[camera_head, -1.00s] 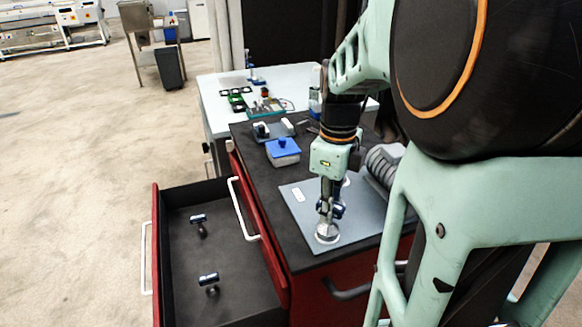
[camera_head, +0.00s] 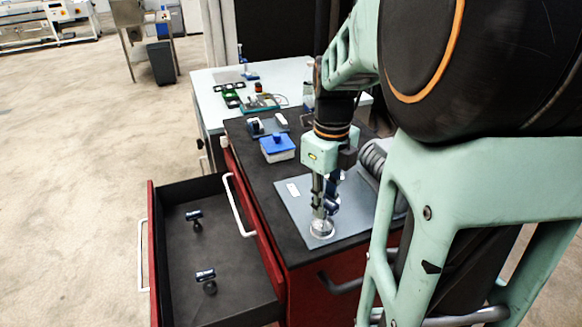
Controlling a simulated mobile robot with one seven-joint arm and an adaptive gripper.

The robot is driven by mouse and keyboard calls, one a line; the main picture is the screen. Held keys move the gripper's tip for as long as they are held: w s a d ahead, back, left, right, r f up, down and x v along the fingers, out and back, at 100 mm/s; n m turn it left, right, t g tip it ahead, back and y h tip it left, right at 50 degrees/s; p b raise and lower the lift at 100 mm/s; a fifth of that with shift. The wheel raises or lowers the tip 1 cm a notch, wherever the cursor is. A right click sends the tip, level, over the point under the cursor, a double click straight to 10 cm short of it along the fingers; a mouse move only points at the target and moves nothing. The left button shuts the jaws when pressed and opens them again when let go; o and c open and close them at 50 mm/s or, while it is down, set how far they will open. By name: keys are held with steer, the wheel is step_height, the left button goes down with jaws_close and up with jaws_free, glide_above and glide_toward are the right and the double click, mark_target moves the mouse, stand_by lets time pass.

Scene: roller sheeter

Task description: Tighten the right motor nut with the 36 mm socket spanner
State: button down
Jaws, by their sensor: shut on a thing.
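My gripper (camera_head: 322,197) points straight down over the grey plate (camera_head: 292,207) on the dark top of the red cabinet. It is shut on a spanner with a dark blue handle (camera_head: 332,206), held upright. Just below the fingers is a round silver piece (camera_head: 322,229) near the plate's front edge. The fingers and handle hide much of it, and I cannot tell whether the socket is seated on a nut.
The open drawer (camera_head: 175,245) juts out left of the cabinet. A white table (camera_head: 208,88) with small parts is farther back.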

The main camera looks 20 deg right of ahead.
steer(key=shift+n, duration=0.4)
steer(key=shift+r, duration=0.1)
steer(key=shift+r+p, duration=1.3)
steer(key=shift+r, duration=0.05)
steer(key=shift+r, duration=0.1)
step_height(320, 180, up, 5)
steer(key=p, duration=0.4)
steer(key=shift+d, duration=0.1)
